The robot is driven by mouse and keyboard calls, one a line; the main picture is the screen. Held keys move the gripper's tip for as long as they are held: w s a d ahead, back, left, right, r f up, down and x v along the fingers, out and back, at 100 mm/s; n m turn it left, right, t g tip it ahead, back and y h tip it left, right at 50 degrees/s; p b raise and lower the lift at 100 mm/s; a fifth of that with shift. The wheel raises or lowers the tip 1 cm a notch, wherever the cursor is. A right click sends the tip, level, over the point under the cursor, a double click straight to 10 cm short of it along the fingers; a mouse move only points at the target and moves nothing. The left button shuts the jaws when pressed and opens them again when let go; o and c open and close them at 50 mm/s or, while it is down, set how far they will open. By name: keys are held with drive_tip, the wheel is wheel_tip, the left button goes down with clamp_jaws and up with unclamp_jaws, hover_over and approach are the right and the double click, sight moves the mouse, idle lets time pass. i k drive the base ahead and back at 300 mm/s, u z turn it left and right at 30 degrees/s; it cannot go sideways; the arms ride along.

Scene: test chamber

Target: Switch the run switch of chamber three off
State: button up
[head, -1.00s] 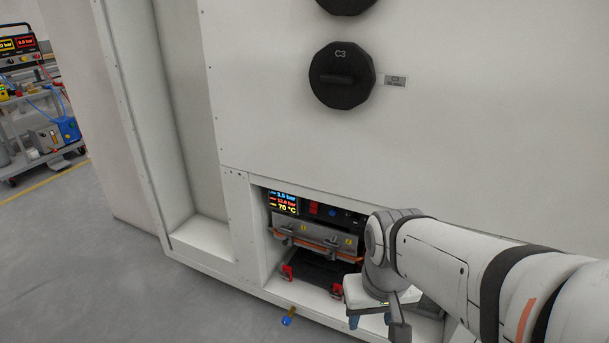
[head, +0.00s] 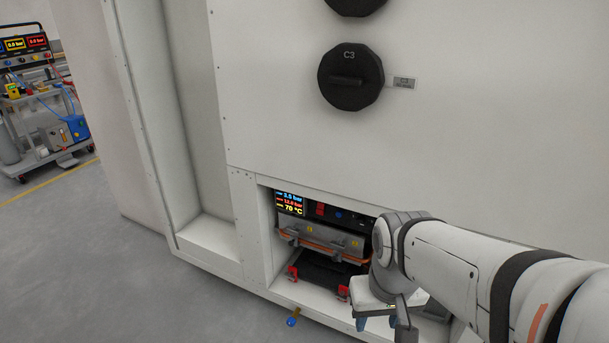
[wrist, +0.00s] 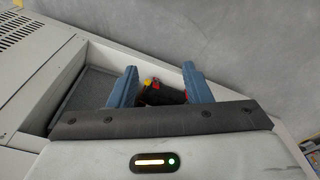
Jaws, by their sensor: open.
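A black round cap or knob marked C3 (head: 350,77) sits on the white chamber wall. Below it, a recessed bay (head: 247,235) holds a panel with a lit display (head: 290,203) reading pressures and 70 °C. A small red switch-like part (head: 320,209) is just right of the display; its position is too small to read. My gripper (head: 375,322) is open and empty, pointing down low in front of the bay's right part. My arm hides the panel's right end. In the wrist view the blue fingers (wrist: 160,75) stand apart, with dark and red parts beyond them.
Under the panel are a grey clamp plate with an orange band (head: 320,247) and red latches (head: 343,292). A blue-handled brass fitting (head: 293,318) sticks out at the base's front. An equipment cart (head: 50,115) stands far left. The grey floor at left is clear.

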sight(321, 207)
drive_tip(key=u, duration=0.65)
drive_tip(key=k, duration=1.05)
drive_tip(key=u, duration=0.85)
drive_tip(key=k, duration=0.4)
drive_tip(key=u, duration=0.3)
drive_tip(key=i, duration=0.9)
drive_tip(key=z, duration=0.9)
drive_tip(key=i, duration=1.4)
drive_tip(key=z, duration=0.75)
drive_tip(key=k, duration=0.45)
drive_tip(key=z, duration=0.15)
drive_tip(key=i, duration=0.55)
drive_tip(key=u, duration=0.05)
